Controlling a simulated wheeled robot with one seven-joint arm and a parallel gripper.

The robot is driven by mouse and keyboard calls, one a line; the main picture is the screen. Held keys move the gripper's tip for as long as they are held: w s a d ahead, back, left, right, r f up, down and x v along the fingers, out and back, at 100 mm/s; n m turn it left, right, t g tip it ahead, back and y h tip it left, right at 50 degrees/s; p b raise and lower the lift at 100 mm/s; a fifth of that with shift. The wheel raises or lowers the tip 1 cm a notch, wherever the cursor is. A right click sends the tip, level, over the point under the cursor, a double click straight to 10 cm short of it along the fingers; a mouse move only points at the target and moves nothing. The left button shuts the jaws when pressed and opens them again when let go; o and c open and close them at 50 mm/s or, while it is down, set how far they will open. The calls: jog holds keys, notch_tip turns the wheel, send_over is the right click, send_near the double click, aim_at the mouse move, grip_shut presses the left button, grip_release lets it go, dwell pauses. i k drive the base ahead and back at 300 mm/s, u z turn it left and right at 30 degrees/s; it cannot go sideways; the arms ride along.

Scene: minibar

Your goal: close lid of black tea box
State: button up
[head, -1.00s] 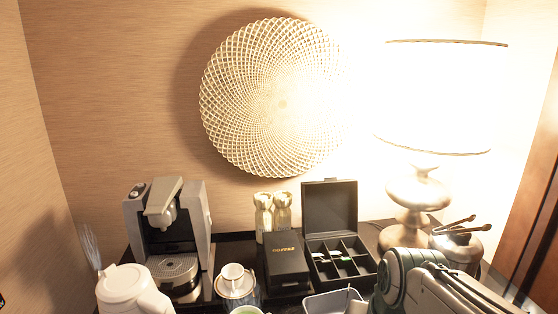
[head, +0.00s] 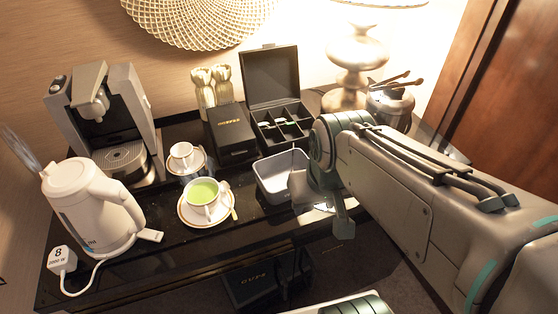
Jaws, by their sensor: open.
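The black tea box (head: 283,129) stands at the back of the dark counter, with its lid (head: 270,76) raised upright behind it. Its compartments hold a few small packets, some green and white. My gripper (head: 337,212) hangs from the end of my arm, in front and to the right of the box, apart from the lid. Its jaws are open and seem empty. My wrist and arm partly hide the gripper and the area to the right of the box.
A shut black box (head: 231,134) stands left of the tea box, bottles (head: 204,92) behind it. A grey tray (head: 270,178) lies in front. A lamp (head: 352,62) and a tong holder (head: 389,107) stand right. Cups, a kettle (head: 92,205) and a coffee machine (head: 108,125) fill the left.

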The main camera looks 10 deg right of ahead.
aim_at(270, 73)
jog(key=k, duration=1.2)
jog(key=z, duration=0.55)
jog(key=i, duration=1.6)
jog(key=u, duration=0.85)
